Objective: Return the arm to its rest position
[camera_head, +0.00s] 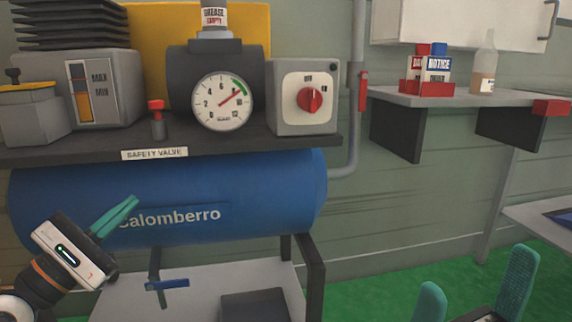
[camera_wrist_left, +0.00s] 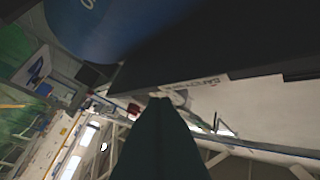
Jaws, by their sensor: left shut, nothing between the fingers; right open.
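My left gripper (camera_head: 116,216) is at the lower left of the head view, in front of the blue tank. Its teal fingers are closed together with nothing between them, and they point up and to the right. In the left wrist view the shut fingers (camera_wrist_left: 160,135) fill the lower middle. My right gripper (camera_head: 474,288) shows at the bottom right edge of the head view. Its two teal fingers stand wide apart with nothing between them.
The blue tank (camera_head: 270,190) sits under a dark shelf (camera_head: 240,146) carrying a gauge (camera_head: 222,102), a red-knob switch box (camera_head: 304,96) and a red-topped valve (camera_head: 157,118). A wall shelf (camera_head: 465,98) with bottles is at the right. Green floor (camera_head: 380,285) is clear.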

